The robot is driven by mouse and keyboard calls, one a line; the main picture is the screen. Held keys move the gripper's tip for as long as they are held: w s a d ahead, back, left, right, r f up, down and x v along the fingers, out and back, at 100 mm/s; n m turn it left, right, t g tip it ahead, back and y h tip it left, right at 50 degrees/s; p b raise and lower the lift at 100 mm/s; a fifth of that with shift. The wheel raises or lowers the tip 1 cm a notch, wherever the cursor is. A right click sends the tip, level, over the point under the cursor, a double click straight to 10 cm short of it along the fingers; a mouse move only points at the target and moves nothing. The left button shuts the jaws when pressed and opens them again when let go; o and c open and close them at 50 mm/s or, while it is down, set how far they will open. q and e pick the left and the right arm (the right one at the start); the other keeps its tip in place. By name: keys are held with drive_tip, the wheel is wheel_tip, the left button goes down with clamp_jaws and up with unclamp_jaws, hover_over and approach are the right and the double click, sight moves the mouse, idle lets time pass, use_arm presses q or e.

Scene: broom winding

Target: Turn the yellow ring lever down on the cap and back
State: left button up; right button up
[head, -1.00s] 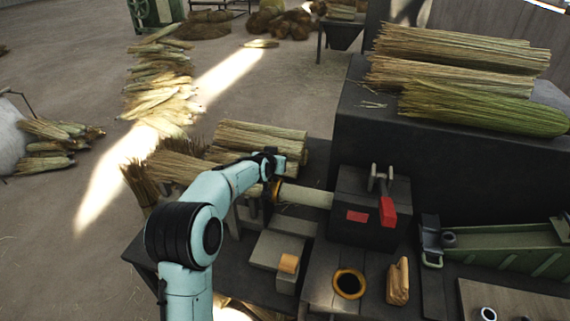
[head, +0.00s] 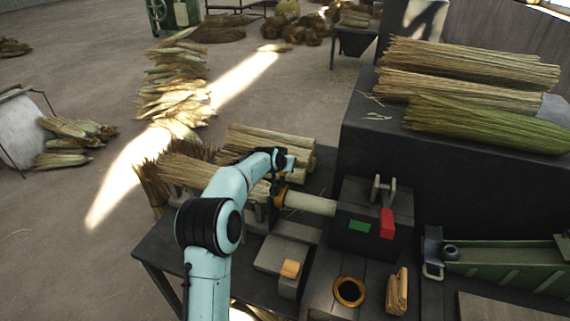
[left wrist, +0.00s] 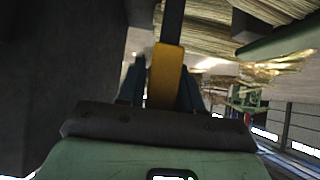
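The yellow ring lever (head: 279,198) sits at the left end of a pale roller (head: 310,204), which runs into a dark box (head: 372,240). My left gripper (head: 282,170) is at the lever's upper part, at the roller's end. In the left wrist view, the yellow lever (left wrist: 165,76) stands between my two blue fingertips (left wrist: 163,88), which appear close against its sides. The cap is not clearly visible behind the gripper and lever. My right gripper is not in view.

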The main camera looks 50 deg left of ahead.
use_arm(q)
drive_tip(key=shift+o, duration=0.8)
drive_tip(key=shift+w, duration=0.15)
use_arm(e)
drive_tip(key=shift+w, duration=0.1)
use_arm(q)
drive_tip(key=b+v, duration=0.2)
drive_tip(key=v, duration=1.1)
drive_tip(key=shift+b, duration=0.3)
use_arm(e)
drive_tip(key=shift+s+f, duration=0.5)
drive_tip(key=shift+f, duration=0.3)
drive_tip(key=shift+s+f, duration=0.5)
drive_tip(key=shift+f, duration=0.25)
use_arm(q)
drive_tip(key=shift+r, duration=0.1)
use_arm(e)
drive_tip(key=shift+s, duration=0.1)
